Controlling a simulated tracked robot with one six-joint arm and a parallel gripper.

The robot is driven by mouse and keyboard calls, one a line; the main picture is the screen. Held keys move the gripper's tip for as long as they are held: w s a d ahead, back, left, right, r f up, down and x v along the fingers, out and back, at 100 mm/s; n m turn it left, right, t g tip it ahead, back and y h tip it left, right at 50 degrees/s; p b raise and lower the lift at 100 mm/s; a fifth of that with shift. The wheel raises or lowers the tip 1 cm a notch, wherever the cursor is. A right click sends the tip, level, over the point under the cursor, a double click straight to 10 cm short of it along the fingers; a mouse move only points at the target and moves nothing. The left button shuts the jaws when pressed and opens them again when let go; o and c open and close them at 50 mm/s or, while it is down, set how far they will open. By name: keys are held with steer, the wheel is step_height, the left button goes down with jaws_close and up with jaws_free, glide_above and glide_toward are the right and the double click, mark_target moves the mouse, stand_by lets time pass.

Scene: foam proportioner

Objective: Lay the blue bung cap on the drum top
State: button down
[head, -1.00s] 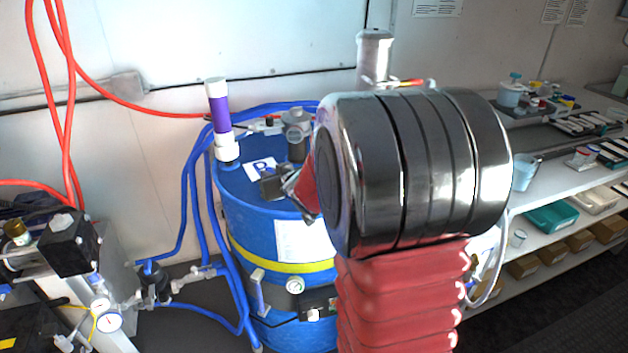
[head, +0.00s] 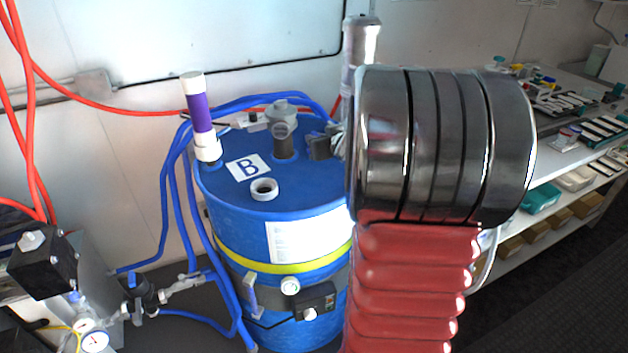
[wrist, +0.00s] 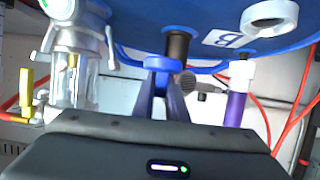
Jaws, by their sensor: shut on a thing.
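The blue drum (head: 225,190) stands in the middle of the head view. Its top carries a white label with a "B" (head: 248,166) and an open white bung ring (head: 265,189). My gripper (head: 322,146) is at the right rear of the drum top, partly hidden behind my arm. In the wrist view, my gripper (wrist: 164,92) is shut on the blue bung cap (wrist: 163,63), which shows between the fingertips. The white ring (wrist: 270,16) is apart from it at the upper right. The cap is not clear in the head view, and its gap to the drum top cannot be told.
A grey fitting (head: 282,130) and a purple and white tube (head: 200,115) rise from the drum top. Blue hoses (head: 172,200) run down its left side. A cluttered bench (head: 570,130) stands at the right. The front left of the drum top is clear around the ring.

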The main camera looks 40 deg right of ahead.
glide_above(316, 180)
steer(key=shift+f, duration=3.15)
steer(key=shift+f, duration=0.1)
steer(key=shift+f, duration=1.75)
steer(key=c, duration=1.8)
jaws_free()
steer(key=shift+f, duration=0.1)
steer(key=shift+o, duration=0.2)
